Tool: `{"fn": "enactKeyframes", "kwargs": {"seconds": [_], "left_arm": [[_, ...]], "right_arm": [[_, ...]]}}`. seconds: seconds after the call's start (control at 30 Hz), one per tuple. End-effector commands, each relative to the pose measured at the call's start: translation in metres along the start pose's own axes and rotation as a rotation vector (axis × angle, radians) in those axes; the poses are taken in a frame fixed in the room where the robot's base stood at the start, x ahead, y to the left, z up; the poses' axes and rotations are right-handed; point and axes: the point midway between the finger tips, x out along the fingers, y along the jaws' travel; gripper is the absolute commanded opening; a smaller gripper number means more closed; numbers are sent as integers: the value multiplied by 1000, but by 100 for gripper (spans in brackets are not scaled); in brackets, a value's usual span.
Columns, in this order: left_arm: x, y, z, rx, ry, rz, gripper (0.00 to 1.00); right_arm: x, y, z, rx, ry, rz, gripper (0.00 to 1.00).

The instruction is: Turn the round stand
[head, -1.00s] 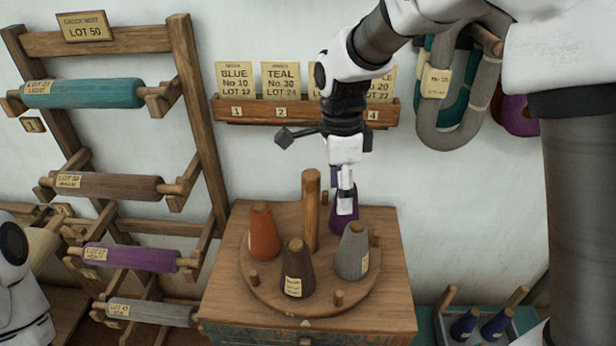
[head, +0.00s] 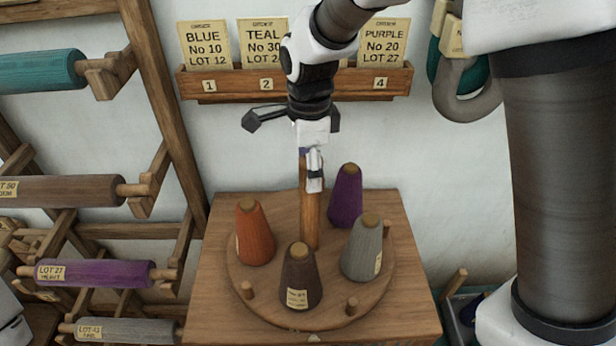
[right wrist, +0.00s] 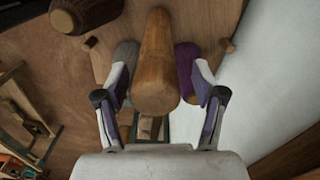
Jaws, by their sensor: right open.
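The round stand (head: 330,316) is a wooden disc on top of a wooden cabinet. An upright post (head: 310,215) rises from its middle. Around the post stand an orange cone (head: 255,234), a dark brown cone (head: 300,278), a grey cone (head: 363,250) and a purple cone (head: 345,200). My right gripper (head: 314,185) is at the post's upper part, hiding some of it. In the right wrist view my right gripper (right wrist: 160,90) is open, with the post (right wrist: 154,65) between its spread fingers. My left gripper is not in view.
A rack with wound rollers (head: 90,273) stands left. A card shelf (head: 225,84) and grey and teal hanks (head: 470,100) are on the wall behind.

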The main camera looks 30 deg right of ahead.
Motion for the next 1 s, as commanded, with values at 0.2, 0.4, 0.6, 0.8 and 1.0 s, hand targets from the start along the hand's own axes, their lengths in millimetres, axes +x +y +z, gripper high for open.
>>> {"fn": "enactKeyframes", "kwargs": {"seconds": [0.2,0.4,0.6,0.8,1.0], "left_arm": [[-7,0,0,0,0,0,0],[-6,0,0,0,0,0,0],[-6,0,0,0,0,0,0],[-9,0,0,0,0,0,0],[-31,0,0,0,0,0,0]], "right_arm": [[29,0,0,0,1,2,69],[32,0,0,-1,0,0,69],[32,0,0,-1,0,0,16],[30,0,0,-13,0,0,0],[27,0,0,-171,1,1,0]]}}
